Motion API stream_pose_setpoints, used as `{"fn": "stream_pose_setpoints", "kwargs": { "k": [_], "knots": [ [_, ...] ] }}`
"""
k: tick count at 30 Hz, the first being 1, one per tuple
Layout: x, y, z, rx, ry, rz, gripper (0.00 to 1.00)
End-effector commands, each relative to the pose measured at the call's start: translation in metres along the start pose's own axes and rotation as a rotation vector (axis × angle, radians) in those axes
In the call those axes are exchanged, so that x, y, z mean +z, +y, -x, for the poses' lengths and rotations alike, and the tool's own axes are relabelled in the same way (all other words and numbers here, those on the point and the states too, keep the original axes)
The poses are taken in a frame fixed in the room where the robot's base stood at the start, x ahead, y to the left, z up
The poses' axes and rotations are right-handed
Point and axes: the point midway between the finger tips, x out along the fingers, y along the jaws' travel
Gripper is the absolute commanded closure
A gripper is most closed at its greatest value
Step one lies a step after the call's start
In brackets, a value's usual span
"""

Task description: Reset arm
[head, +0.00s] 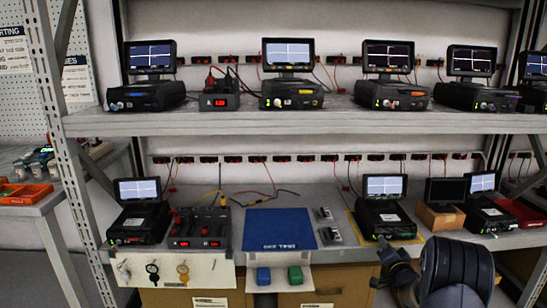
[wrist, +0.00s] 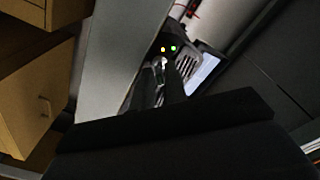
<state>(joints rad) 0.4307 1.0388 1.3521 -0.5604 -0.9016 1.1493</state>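My arm (head: 455,268) reaches up at the bottom right of the head view, in front of the lower shelf. My gripper (wrist: 174,82) shows in the wrist view only as a dark block with a narrow dark finger-like part, and I cannot make out two separate fingertips. Past it, a black device (wrist: 190,68) with green and yellow lights and a bright screen shows tilted. I cannot see anything held.
The upper shelf (head: 300,122) carries several black testers with screens. Cardboard boxes (head: 180,298) stand below.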

Motion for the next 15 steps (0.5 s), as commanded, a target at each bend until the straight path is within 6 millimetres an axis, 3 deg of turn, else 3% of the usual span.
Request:
{"fn": "stream_pose_setpoints", "kwargs": {
  "k": [8, 15],
  "knots": [
    [-0.001, 0.000, 0.009, 0.001, 0.000, -0.024, 0.86],
    [-0.001, 0.000, 0.042, 0.003, -0.001, -0.024, 0.86]
  ]
}}
